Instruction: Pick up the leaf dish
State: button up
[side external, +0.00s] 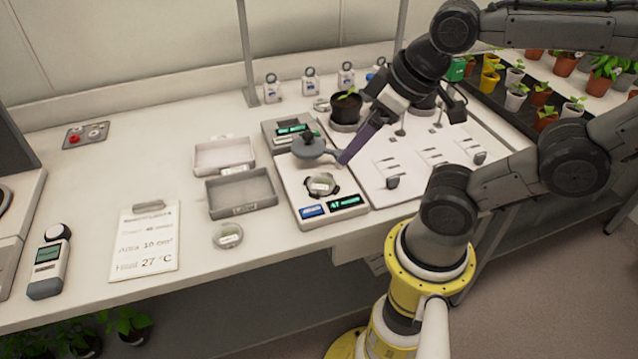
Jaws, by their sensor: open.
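Two small round clear dishes are in view, and I cannot tell for certain which is the leaf dish. One dish (229,236) lies on the bench in front of the grey trays and looks faintly greenish, with a pale label. The other dish (321,186) sits in the round seat of a white instrument (309,212) with lit displays. My gripper (346,158) reaches down from the upper right, its purple finger above the instrument's right edge. It is open, holds nothing visible, and is apart from both dishes. The second finger is mostly hidden.
A grey round lid with a knob (308,147) stands raised beside my gripper's tip. Two grey trays (240,210) lie left of the instrument. A potted plant (346,106) stands behind. A clipboard (146,240) and handheld meter (49,262) lie at left. Bench between clipboard and trays is clear.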

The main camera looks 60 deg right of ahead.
jog(key=m, duration=0.2)
jog(key=m+g, duration=0.6)
jog(key=m, duration=1.8)
send_over(321, 181)
jog(key=f, duration=1.1)
jog(key=shift+a+f, duration=0.2)
jog(key=shift+f, duration=0.2)
jog(key=shift+s+d+f, duration=0.1)
jog(key=shift+d+f, duration=0.05)
jog(key=shift+f, duration=1.15)
jog(key=shift+d+f, duration=0.1)
jog(key=shift+f, duration=1.2)
jog(key=c, duration=1.2)
jog(key=shift+r, duration=0.5)
jog(key=shift+c, duration=0.2)
notch_tip(321, 181, up, 2)
jog(key=shift+r, duration=0.1)
jog(key=s+a+r, duration=0.3)
jog(key=s+r, duration=0.7)
jog(key=s, duration=0.3)
jog(key=shift+s, duration=0.25)
